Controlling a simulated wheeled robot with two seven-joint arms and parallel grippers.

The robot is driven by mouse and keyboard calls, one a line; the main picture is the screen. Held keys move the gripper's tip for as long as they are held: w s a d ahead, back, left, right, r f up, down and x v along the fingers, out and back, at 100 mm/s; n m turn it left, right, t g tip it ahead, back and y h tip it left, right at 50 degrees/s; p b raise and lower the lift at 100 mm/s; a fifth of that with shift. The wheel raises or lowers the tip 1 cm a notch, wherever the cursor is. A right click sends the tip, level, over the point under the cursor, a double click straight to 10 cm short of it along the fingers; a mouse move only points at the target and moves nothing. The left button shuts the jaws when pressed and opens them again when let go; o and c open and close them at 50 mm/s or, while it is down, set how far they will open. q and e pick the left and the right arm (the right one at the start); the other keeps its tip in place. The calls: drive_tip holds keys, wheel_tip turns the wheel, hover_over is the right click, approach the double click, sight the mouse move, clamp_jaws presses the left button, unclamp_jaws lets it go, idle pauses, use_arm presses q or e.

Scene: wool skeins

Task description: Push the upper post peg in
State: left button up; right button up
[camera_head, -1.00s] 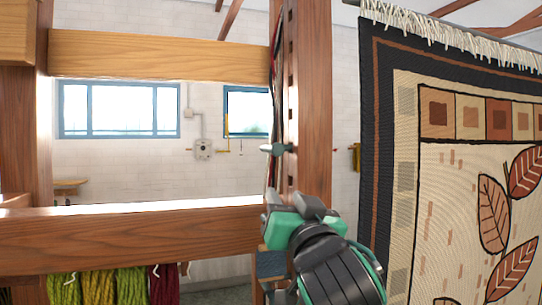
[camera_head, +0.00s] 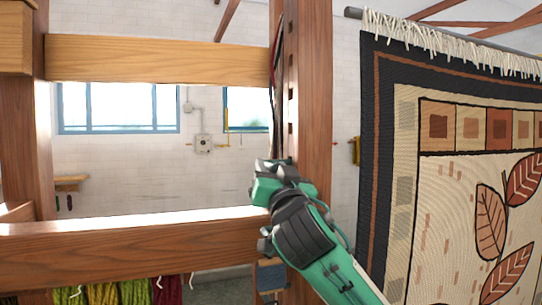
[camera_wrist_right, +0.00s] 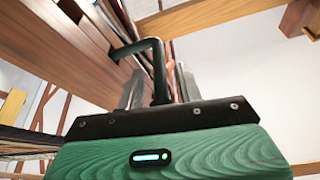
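The loom's right wooden post (camera_head: 310,110) stands upright with dark square holes along it. In the right wrist view a dark, bent peg (camera_wrist_right: 150,44) sticks out of the post (camera_wrist_right: 75,50) and turns back toward my gripper. My right gripper (camera_head: 271,166) is at the post's front left side in the head view and hides the peg there. In the wrist view its two grey fingers (camera_wrist_right: 158,85) stand apart, with the peg's bent arm between them and gaps on both sides. I cannot tell how deep the peg sits. My left gripper is out of view.
An upper wooden beam (camera_head: 160,60) and a lower beam (camera_head: 140,245) join the post on the left. Wool skeins (camera_head: 130,292) hang below the lower beam. A patterned rug (camera_head: 450,170) hangs close on the right. Dark cords run along the post's left edge.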

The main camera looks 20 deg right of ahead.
drive_tip(key=shift+w+r, duration=0.2)
drive_tip(key=shift+w, duration=0.4)
clamp_jaws()
drive_tip(key=d+b, duration=0.1)
drive_tip(key=d, duration=0.2)
drive_tip(key=shift+d, duration=0.2)
unclamp_jaws()
drive_tip(key=shift+a, duration=0.1)
